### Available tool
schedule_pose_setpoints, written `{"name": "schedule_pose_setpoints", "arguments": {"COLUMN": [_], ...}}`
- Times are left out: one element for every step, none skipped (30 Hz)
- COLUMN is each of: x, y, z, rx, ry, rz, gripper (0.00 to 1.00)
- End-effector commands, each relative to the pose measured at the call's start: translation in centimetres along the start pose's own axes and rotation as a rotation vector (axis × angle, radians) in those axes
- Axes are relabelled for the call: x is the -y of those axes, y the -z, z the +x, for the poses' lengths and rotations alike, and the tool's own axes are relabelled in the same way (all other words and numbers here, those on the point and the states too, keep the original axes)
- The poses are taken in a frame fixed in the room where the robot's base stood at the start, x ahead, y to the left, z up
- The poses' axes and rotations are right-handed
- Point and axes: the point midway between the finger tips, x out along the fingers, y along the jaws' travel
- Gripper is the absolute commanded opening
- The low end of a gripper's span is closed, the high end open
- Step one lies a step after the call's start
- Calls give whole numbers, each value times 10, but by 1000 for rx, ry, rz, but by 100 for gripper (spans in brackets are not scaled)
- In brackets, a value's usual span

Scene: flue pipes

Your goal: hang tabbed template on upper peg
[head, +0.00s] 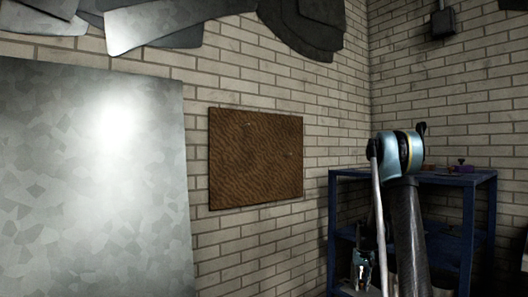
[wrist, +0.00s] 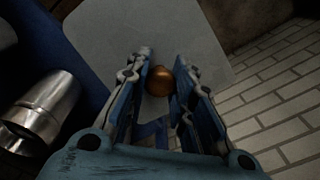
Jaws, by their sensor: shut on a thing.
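A pale grey flat sheet (wrist: 110,35), which looks like the tabbed template, fills the upper middle of the wrist view. A rounded copper-coloured knob (wrist: 160,82) shows in front of it, between my fingers. My gripper (wrist: 165,75) is shut on this piece; the exact contact is hard to see in the dim light. In the head view my gripper (head: 362,268) seems to be low by the blue shelf, partly behind my arm. A brown wooden board (head: 250,175) hangs on the brick wall, left of my arm. Its small upper peg (head: 248,125) is faint.
A blue shelf unit (head: 345,178) stands in the right corner with small items on top. A large galvanized sheet (head: 90,190) stands at left. Dark metal sheets (head: 300,25) hang above.

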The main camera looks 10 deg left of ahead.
Motion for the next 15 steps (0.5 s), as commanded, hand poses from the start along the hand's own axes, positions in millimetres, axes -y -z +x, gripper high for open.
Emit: {"name": "schedule_pose_setpoints", "arguments": {"x": [14, 23, 37, 47, 57, 71, 82, 92, 106, 116, 127, 141, 151, 161, 175], "y": [7, 13, 19, 24, 29, 35, 39, 43, 47, 51, 53, 57, 59, 61, 63], "z": [-11, -19, -29, -38, -46, -58, -68, -77, -89, -99, -108, -121, -131, -141, -155], "rx": [-14, -26, -42, -55, -68, -87, -99, -114, -132, -147, -160, -180, -195, -210, -230], "ry": [17, 29, 47, 62, 77, 98, 113, 130, 152, 169, 187, 210, 229, 246, 271], "rz": [-16, -25, -39, -47, -57, -68, -76, -84, -93, -99, -105, -113, -118, -122, -128], "gripper": [0, 0, 0, 0, 0, 0, 0, 0, 0, 0, 0, 0, 0, 0, 0]}}
